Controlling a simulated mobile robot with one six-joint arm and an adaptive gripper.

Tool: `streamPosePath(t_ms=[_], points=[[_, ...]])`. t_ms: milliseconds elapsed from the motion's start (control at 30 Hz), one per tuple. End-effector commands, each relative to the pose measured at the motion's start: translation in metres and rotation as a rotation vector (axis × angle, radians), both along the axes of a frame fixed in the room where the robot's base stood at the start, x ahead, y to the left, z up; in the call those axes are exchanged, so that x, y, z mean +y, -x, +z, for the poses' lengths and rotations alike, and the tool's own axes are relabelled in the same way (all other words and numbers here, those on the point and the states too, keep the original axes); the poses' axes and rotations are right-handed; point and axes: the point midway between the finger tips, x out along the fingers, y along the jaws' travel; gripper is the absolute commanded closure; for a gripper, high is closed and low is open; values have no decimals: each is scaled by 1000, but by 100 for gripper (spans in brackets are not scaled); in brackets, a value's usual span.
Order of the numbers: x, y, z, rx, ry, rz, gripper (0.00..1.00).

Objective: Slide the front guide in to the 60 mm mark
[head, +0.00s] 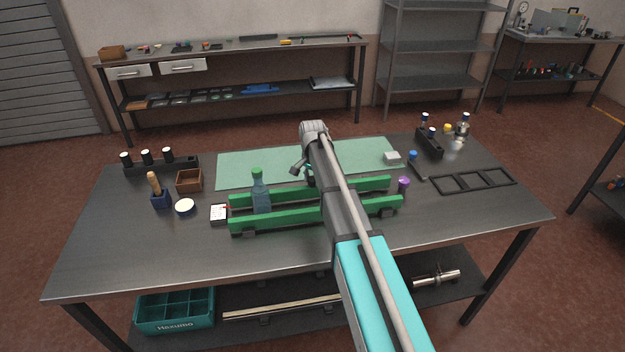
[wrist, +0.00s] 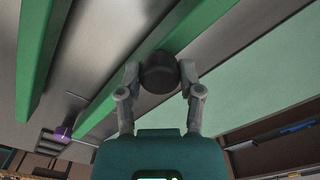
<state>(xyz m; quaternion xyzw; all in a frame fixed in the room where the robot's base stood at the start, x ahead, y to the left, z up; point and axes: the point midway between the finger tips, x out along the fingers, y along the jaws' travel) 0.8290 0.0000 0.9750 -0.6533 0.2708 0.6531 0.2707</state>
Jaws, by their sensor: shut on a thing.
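Two parallel green guide rails stand on the table, the nearer one (head: 300,215) and the farther one (head: 365,185). They also show in the wrist view, the nearer at left (wrist: 42,55) and the farther in the middle (wrist: 122,82). My gripper (wrist: 160,76) is shut on a dark round knob (wrist: 159,72) on the mat side of the farther rail. My arm hides the knob and the rails' middle in the head view. A blue-grey bottle with a green cap (head: 260,192) stands between the rails. A white scale card with a red pointer (head: 219,213) lies at their left end; its marks are unreadable.
A green mat (head: 240,165) lies behind the rails. A purple-capped item (head: 403,185) stands by their right end. A brush holder (head: 160,198), round white-topped tin (head: 185,207) and brown box (head: 189,180) are at left. A black frame (head: 472,180) lies at right.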

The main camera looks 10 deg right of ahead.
Motion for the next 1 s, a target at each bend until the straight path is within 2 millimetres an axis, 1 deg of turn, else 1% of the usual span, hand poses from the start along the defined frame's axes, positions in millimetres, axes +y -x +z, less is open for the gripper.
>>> streamPosePath(t_ms=[67, 300, 567, 600, 767, 800, 1000], points=[[0, 3, 0, 0, 0, 0, 100], [0, 24, 0, 0, 0, 0, 100], [0, 23, 0, 1, -1, -1, 100], [0, 23, 0, 1, -1, -1, 51], [0, 23, 0, 0, 0, -1, 21], [0, 23, 0, 0, 0, -1, 18], [-1, 23, 0, 0, 0, -1, 18]])
